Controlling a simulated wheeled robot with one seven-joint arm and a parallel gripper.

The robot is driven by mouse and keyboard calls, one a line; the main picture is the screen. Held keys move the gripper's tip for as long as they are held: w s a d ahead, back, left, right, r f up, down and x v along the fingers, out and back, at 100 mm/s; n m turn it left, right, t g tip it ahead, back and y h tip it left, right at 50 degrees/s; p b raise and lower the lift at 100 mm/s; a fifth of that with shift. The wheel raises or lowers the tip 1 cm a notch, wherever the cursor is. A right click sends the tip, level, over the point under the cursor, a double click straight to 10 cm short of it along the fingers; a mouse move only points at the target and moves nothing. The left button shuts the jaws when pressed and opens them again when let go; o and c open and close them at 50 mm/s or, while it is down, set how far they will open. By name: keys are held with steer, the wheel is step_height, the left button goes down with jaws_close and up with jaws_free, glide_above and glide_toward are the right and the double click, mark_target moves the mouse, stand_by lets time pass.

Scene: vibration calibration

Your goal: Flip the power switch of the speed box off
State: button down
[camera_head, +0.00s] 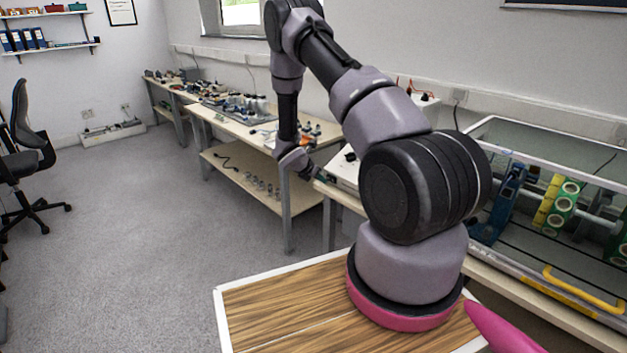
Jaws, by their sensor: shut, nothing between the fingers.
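A white box (344,169) stands on the bench, largely hidden behind my arm; it may be the speed box. Another white box (427,101) with red leads on top stands farther back against the wall, also partly covered by my arm. I cannot tell for sure which one is the speed box. No power switch can be made out. My gripper (326,177) is small in the view, at the near left side of the nearer white box. It is shut and empty. I cannot tell whether it touches the box.
A glass-sided case (540,262) with a blue stand, green and yellow parts and a yellow handle is on the right. A workbench (240,122) with small equipment runs along the wall to the left. An office chair (25,150) stands far left. The grey floor between is clear.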

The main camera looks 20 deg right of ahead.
steer(key=shift+w+d, duration=0.4)
steer(key=shift+d, duration=0.25)
steer(key=shift+d, duration=0.1)
